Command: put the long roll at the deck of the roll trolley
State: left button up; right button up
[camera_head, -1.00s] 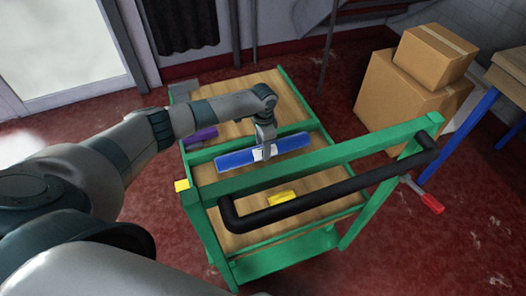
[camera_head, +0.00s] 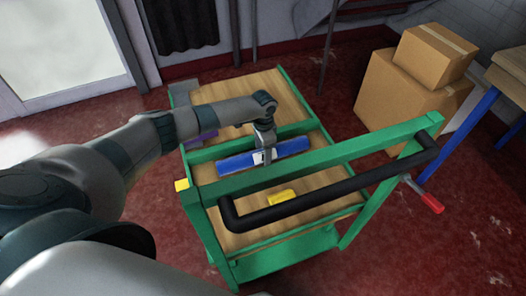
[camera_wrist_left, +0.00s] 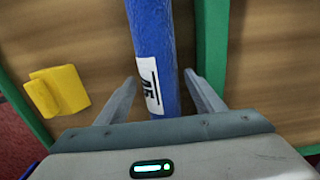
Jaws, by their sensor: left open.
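The long blue roll (camera_head: 289,148), with a white label, lies across the wooden deck of the green roll trolley (camera_head: 278,100), beside a green cross rail. In the left wrist view the blue roll (camera_wrist_left: 153,42) runs between the fingers of my left gripper (camera_wrist_left: 160,84), with a visible gap on both sides. In the head view my left gripper (camera_head: 264,156) points down over the roll's middle and is open around it. The roll's underside is hidden, so its contact with the deck is not clear. My right gripper is not in view.
A purple roll (camera_head: 207,138) lies in the trolley's left part, partly behind my arm. A yellow block (camera_head: 282,197) lies on the near deck. The black handle (camera_head: 330,191) crosses in front. Cardboard boxes (camera_head: 400,95) stand at right; a red-gripped lever (camera_head: 431,203) sticks out.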

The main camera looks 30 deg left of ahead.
pick_arm(q)
jog(key=shift+r, duration=0.65)
notch_tip(320, 180, up, 11)
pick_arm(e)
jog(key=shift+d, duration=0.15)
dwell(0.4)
